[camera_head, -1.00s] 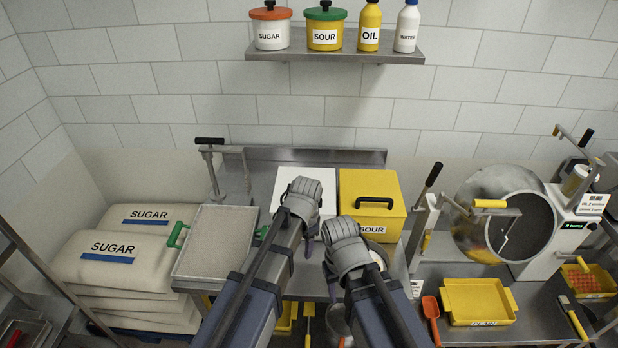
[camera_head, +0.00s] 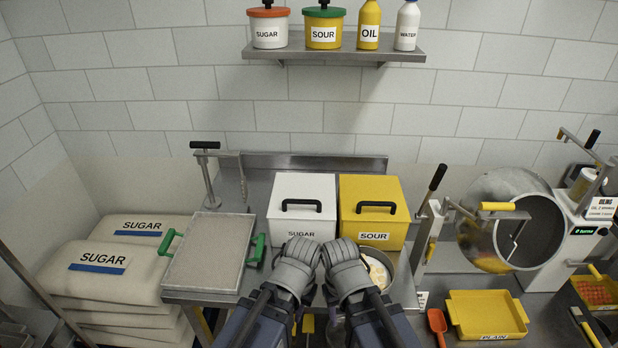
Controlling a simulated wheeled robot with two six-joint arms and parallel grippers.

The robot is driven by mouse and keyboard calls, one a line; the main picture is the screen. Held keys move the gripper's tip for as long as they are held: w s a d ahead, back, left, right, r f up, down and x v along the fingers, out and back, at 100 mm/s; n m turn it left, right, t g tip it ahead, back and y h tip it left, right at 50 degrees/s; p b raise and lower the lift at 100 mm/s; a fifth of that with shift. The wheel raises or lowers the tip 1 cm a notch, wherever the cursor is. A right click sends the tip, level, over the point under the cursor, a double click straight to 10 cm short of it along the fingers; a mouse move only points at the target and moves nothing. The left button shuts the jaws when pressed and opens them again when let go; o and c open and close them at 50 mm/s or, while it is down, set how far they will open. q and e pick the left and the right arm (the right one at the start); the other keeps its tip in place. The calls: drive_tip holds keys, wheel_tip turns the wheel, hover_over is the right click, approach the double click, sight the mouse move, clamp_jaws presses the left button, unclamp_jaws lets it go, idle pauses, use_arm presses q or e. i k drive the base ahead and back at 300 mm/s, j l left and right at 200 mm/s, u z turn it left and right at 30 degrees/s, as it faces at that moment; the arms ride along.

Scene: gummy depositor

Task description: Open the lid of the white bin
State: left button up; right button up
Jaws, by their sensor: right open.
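The white bin (camera_head: 295,234), labelled SUGAR, stands on the steel table beside the yellow SOUR bin. Its white lid (camera_head: 288,186) lies shut on top, with a black bar handle (camera_head: 301,203) standing clear of both grippers. My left gripper (camera_head: 301,250) is in front of the white bin and covers part of its lower front in the picture. Its fingers are hidden, so I cannot tell its opening. My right gripper (camera_head: 342,252) is just right of it, near the gap between the bins. It is open, and nothing shows held in it.
The yellow bin (camera_head: 397,228) stands close on the right, its lid shut. A round pan (camera_head: 378,266) sits in front of it. A tray with green handles (camera_head: 211,250) is to the left. A shelf (camera_head: 330,52) with containers hangs above. The wall behind is bare tile.

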sight(295, 196)
drive_tip(key=z, duration=1.25)
drive_tip(key=k+j+z, duration=0.25)
drive_tip(key=z, duration=0.15)
drive_tip(key=k+j, duration=0.65)
